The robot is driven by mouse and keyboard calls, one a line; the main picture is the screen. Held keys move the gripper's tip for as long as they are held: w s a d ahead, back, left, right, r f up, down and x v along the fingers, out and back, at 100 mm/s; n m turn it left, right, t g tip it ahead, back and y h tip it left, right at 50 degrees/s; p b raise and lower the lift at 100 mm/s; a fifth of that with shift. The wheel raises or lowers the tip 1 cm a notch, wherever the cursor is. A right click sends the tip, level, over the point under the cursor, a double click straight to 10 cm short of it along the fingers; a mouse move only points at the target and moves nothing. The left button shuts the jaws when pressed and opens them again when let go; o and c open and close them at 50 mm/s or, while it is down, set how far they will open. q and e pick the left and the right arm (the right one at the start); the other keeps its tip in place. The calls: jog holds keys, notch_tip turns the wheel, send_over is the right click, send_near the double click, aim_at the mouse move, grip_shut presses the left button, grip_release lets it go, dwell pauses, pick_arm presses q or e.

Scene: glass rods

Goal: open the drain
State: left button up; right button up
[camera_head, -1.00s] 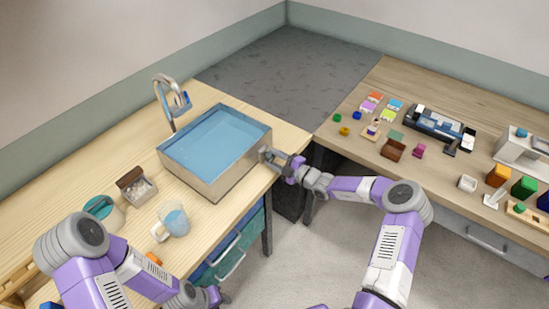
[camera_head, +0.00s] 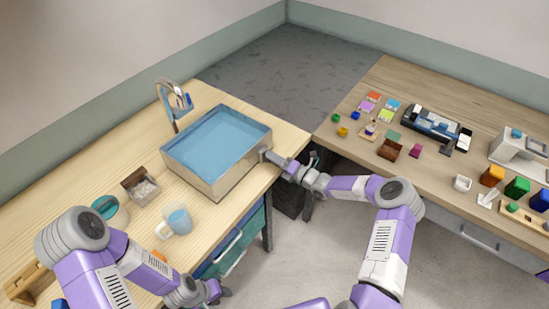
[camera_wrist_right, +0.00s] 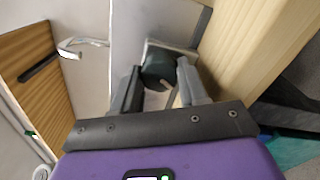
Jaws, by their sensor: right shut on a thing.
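The metal sink (camera_head: 207,181) stands on the left wooden table and holds blue water (camera_head: 215,142). A dark round drain knob (camera_wrist_right: 157,66) sticks out of the sink's side in the right wrist view. My right gripper (camera_wrist_right: 160,80) is shut on this knob, with one finger on each side. In the head view my right gripper (camera_head: 268,156) is at the sink's right wall, and the knob is hidden there. My left gripper (camera_head: 222,292) hangs low near the front of the left table, away from the sink; its fingers are too small to read.
A faucet (camera_head: 176,103) stands behind the sink. A glass mug (camera_head: 178,221), a small box (camera_head: 140,187) and a teal-topped jar (camera_head: 106,208) stand left of the sink. Drawers (camera_head: 232,250) are below the table edge. The right table (camera_head: 440,92) holds many small items.

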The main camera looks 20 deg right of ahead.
jog(key=n, duration=0.6)
jog(key=shift+p, duration=0.35)
jog(key=shift+n, duration=0.3)
jog(key=o, duration=0.8)
jog(key=v, duration=0.7)
jog(key=shift+s+d+p, duration=0.2)
jog(key=shift+s+p, duration=0.05)
jog(key=shift+p, duration=0.1)
